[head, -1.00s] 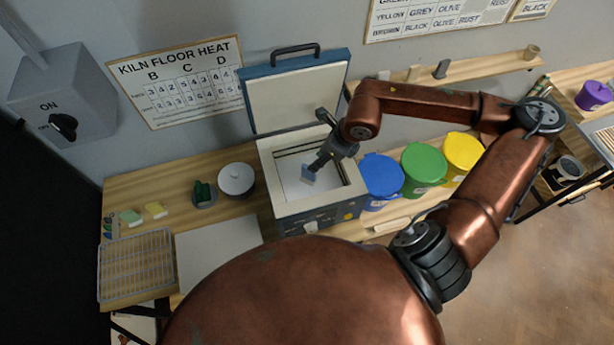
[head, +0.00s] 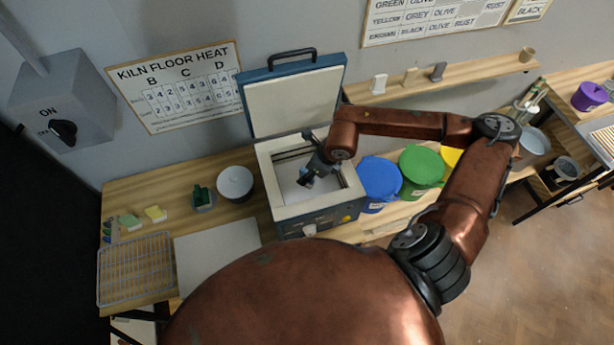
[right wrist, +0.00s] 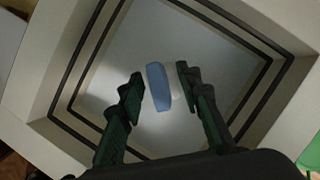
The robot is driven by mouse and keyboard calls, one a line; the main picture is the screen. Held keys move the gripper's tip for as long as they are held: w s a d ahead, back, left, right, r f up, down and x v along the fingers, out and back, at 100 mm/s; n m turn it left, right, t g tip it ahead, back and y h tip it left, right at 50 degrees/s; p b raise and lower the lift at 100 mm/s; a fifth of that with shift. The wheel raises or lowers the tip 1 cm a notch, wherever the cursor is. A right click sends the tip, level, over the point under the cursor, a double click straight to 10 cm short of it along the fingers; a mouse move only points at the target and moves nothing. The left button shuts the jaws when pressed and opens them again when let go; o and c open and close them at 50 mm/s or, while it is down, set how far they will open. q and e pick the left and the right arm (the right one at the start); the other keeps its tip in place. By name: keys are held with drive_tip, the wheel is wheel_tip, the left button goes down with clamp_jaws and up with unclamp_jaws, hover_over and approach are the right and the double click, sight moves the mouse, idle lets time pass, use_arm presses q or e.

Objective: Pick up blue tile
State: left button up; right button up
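The blue tile (right wrist: 158,87) lies inside the open kiln (head: 266,170), on its pale floor. My right gripper (head: 308,178) also shows in the head view, reaching down into the kiln chamber. It is open. There the gripper mostly hides the tile. My left gripper is not in view.
The kiln's raised lid (head: 295,100) stands behind the chamber, and the chamber walls surround my gripper closely. Blue (head: 379,175) and green (head: 421,165) lidded buckets stand just right of the kiln.

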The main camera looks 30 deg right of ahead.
clamp_jaws()
drive_tip(key=shift+r, duration=0.1)
idle(0.6)
